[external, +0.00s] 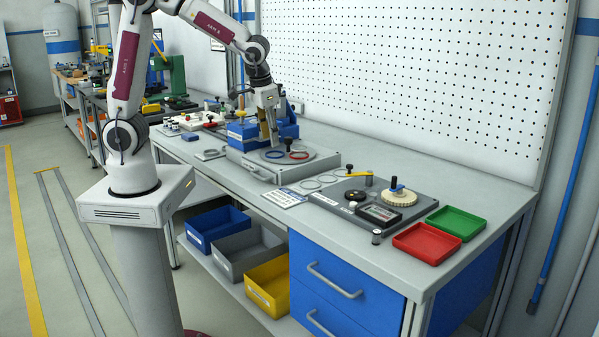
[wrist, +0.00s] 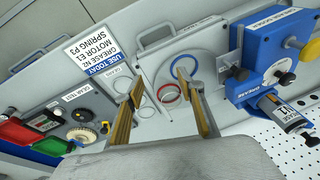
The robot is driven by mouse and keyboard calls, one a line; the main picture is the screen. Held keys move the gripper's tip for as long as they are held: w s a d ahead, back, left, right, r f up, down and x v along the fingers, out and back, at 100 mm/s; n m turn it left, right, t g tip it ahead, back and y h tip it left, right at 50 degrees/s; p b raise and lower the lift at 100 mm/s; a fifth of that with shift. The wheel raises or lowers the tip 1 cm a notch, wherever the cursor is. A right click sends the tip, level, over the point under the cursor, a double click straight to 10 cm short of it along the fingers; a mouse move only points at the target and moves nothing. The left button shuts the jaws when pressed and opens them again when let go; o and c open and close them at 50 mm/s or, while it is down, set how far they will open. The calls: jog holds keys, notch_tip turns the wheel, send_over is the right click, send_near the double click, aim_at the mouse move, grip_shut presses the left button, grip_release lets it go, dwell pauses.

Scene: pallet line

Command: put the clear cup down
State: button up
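I cannot make out a clear cup in either view. My gripper (external: 268,136) is low over the grey case (external: 252,168) on the bench. In the wrist view my gripper (wrist: 158,84) has its two fingers well apart, with no visible object held between them. A red ring (wrist: 160,87) and a blue ring (wrist: 175,66) lie on the case beyond the fingertips. In the external view the blue ring (external: 268,156) is just below the fingers and the red ring (external: 299,158) is to its right.
A blue grease unit (wrist: 240,85) stands close on the right in the wrist view. A white sign (external: 283,197), loose pale rings (external: 312,185) and a gear test board (external: 335,205) lie right of the case. Red (external: 425,256) and green (external: 470,233) trays sit at the bench end.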

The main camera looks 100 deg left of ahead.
aim_at(299, 152)
jog(key=w+a+r+n+y, duration=0.1)
jog(key=w+a+n, duration=0.3)
jog(key=w+n, duration=0.2)
jog(key=shift+w+a+n+t+y, duration=0.3)
jog(key=shift+w+t, duration=0.1)
jog(key=shift+w, duration=0.1)
jog(key=shift+f, duration=0.1)
jog(key=shift+x, duration=1.2)
jog(key=shift+a+x, duration=0.1)
jog(key=shift+x, duration=1.2)
jog(key=shift+a+x, duration=0.15)
jog(key=shift+x, duration=1.15)
jog(key=c, duration=0.5)
